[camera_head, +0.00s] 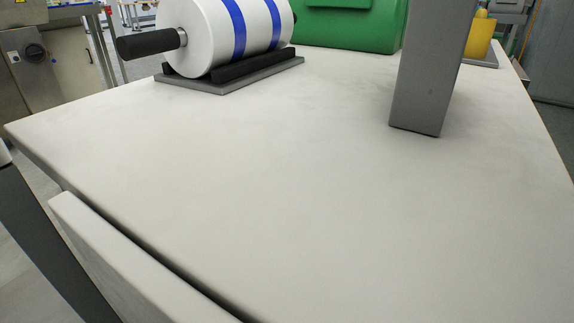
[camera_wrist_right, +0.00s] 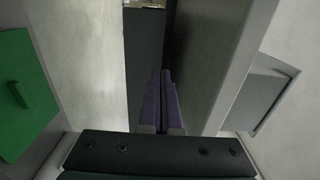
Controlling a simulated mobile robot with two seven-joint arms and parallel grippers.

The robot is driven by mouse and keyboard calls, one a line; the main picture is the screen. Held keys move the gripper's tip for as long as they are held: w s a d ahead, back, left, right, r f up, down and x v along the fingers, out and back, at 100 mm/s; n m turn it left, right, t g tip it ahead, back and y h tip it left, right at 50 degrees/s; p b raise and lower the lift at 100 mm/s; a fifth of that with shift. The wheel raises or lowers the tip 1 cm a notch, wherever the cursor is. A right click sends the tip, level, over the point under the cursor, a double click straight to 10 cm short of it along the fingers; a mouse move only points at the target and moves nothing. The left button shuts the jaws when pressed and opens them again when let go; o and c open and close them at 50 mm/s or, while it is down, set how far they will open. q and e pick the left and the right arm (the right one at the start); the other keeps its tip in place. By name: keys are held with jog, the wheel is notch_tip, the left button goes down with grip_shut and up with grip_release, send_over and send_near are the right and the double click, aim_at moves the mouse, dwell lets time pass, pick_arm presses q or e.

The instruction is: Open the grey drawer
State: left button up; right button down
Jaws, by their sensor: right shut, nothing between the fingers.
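In the head view a pale grey panel (camera_head: 125,262) runs along the lower left edge of the table, with a dark gap between it and the tabletop. It may be the drawer front, but I cannot tell for sure. No handle shows there. In the right wrist view my right gripper (camera_wrist_right: 168,78) has its purple fingers together and empty, pointing along a dark strip beside a grey upright surface (camera_wrist_right: 222,50). I cannot tell whether the fingers touch that surface. My left gripper is in neither view.
The pale tabletop (camera_head: 270,180) is mostly clear. A white roll (camera_head: 212,38) with blue bands lies on a grey cradle at the back left. A green case (camera_head: 350,30), a grey post (camera_head: 425,75) and a yellow object (camera_head: 480,38) stand behind. A green object (camera_wrist_right: 22,95) shows in the wrist view.

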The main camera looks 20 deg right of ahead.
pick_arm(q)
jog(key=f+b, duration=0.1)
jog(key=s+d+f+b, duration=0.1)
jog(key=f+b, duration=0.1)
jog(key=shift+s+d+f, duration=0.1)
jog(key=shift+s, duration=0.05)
pick_arm(e)
jog(key=x, duration=1.2)
jog(key=shift+w+a, duration=0.15)
